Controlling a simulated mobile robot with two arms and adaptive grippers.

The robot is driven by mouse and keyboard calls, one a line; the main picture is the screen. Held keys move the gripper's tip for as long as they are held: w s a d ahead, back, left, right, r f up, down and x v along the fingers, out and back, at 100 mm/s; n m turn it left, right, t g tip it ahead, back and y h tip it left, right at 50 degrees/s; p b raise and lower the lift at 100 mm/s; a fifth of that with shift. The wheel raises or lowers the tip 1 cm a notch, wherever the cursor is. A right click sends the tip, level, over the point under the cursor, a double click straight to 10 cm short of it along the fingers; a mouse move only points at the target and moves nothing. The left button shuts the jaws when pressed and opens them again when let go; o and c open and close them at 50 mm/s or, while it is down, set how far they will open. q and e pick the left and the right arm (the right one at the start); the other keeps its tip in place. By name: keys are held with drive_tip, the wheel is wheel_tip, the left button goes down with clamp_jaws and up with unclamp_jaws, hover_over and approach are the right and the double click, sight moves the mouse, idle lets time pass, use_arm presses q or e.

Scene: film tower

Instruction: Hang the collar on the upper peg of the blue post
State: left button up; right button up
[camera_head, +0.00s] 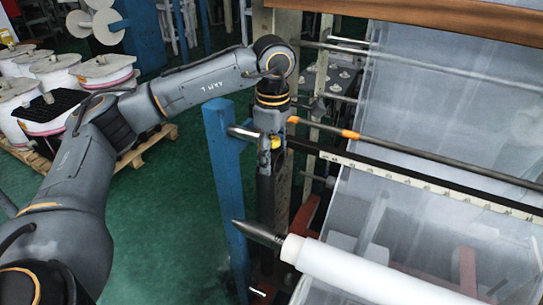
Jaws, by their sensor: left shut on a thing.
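The blue post (224,185) stands upright near the middle of the view. A short metal upper peg (243,132) sticks out to the right near its top. My left arm comes in from the left, bends over above the post and points down just right of it. My left gripper (267,185) hangs beside the post, close to the peg, dark against the dark machine frame. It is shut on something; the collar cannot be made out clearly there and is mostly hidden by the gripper. Whether it touches the peg cannot be told. My right gripper is not in view.
A white roll (365,275) with a pointed metal shaft end (257,233) lies low, right of the post. The film machine with its bars (400,152) fills the right. White reels (103,70) on a pallet stand left. Green floor (165,220) is free between.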

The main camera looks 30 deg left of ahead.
sight(247, 130)
use_arm(q)
drive_tip(key=shift+w+a, duration=0.1)
drive_tip(key=shift+w, duration=0.8)
drive_tip(key=shift+w+a+p, duration=0.15)
drive_tip(key=shift+w+p, duration=0.2)
drive_tip(key=shift+w, duration=0.2)
drive_tip(key=w, duration=0.1)
drive_tip(key=w+a, duration=0.1)
drive_tip(key=shift+w+a+p, duration=0.25)
drive_tip(key=shift+w+p, duration=0.05)
drive_tip(key=shift+w, duration=0.1)
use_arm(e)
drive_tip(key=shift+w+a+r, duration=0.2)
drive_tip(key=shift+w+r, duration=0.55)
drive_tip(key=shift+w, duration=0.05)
use_arm(q)
drive_tip(key=shift+s, duration=0.1)
drive_tip(key=shift+s+a, duration=0.1)
drive_tip(key=shift+a, duration=2.6)
drive_tip(key=shift+s+a, duration=0.1)
drive_tip(key=shift+a, duration=1.35)
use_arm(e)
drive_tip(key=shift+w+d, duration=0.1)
